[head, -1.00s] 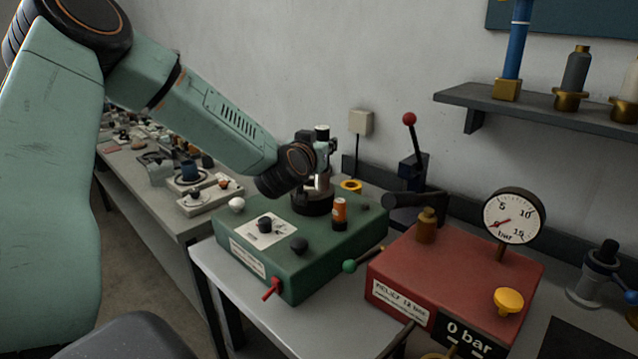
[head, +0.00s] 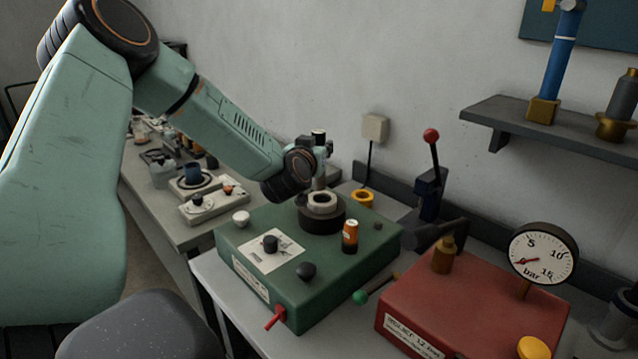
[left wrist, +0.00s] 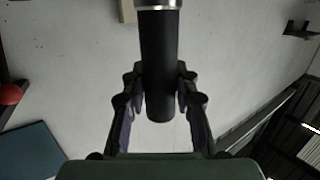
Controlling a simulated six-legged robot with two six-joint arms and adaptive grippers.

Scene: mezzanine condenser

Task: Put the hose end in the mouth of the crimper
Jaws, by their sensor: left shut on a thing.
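My left gripper (head: 322,149) is shut on the black hose, above the back of the green box. The left wrist view shows its fingers (left wrist: 160,85) on both sides of the black hose (left wrist: 159,45), which has a metal collar at the top edge. In the head view a grey metal part (head: 319,183) shows below the gripper, just above and behind the pale ring. The crimper seems to be the green box (head: 350,264), with its mouth, a pale ring (head: 322,199) in a black collar, on top. I cannot tell whether hose and ring touch. My right gripper is out of view.
An orange-and-black cylinder (head: 350,236) and several knobs stand on the green box. A red box (head: 470,315) with a pressure gauge (head: 543,254) is to the right. A red-knobbed lever (head: 431,180) stands behind. A shelf (head: 540,124) juts from the wall.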

